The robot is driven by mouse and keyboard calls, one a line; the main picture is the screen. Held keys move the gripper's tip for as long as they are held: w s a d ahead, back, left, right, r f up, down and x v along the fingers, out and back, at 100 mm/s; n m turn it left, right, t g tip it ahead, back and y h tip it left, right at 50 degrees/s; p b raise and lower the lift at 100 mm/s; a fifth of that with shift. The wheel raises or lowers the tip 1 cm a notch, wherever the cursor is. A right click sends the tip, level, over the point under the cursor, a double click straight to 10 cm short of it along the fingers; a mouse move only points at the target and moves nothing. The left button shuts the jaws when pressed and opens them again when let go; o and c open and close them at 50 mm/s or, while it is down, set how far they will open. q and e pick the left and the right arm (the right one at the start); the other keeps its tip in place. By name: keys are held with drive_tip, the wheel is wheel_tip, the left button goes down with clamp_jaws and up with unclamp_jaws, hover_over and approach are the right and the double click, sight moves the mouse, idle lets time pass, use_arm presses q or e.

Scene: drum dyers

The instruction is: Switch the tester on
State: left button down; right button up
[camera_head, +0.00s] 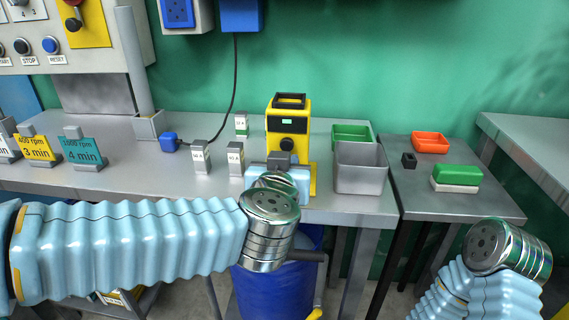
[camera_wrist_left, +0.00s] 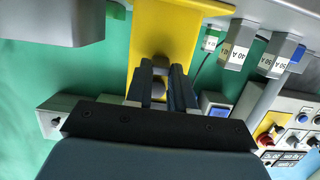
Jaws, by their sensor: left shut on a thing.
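The tester (camera_head: 301,112) is a yellow upright box with a black handle on top, a small pale green display and a dark round knob. It stands on the grey bench, and its yellow front also fills part of the left wrist view (camera_wrist_left: 182,30). My left gripper (camera_head: 280,162) is in front of its lower part. In the left wrist view the fingers (camera_wrist_left: 160,85) are shut on a small grey piece (camera_wrist_left: 157,89), close to the tester's front. My wrist hides much of this contact in the head view. My right gripper is not seen; only its arm shows.
Labelled grey fuses (camera_head: 201,157) stand left of the tester. A green bin (camera_head: 352,130) and a grey bin (camera_head: 361,172) are right of it. A side table holds an orange tray (camera_head: 430,142) and a green-topped block (camera_head: 457,175). A blue drum (camera_head: 270,290) stands below the bench.

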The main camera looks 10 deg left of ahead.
use_arm(q)
drive_tip(key=c, duration=1)
unclamp_jaws()
drive_tip(key=shift+o, duration=0.2)
drive_tip(key=v, duration=1.3)
drive_tip(key=shift+s, duration=0.4)
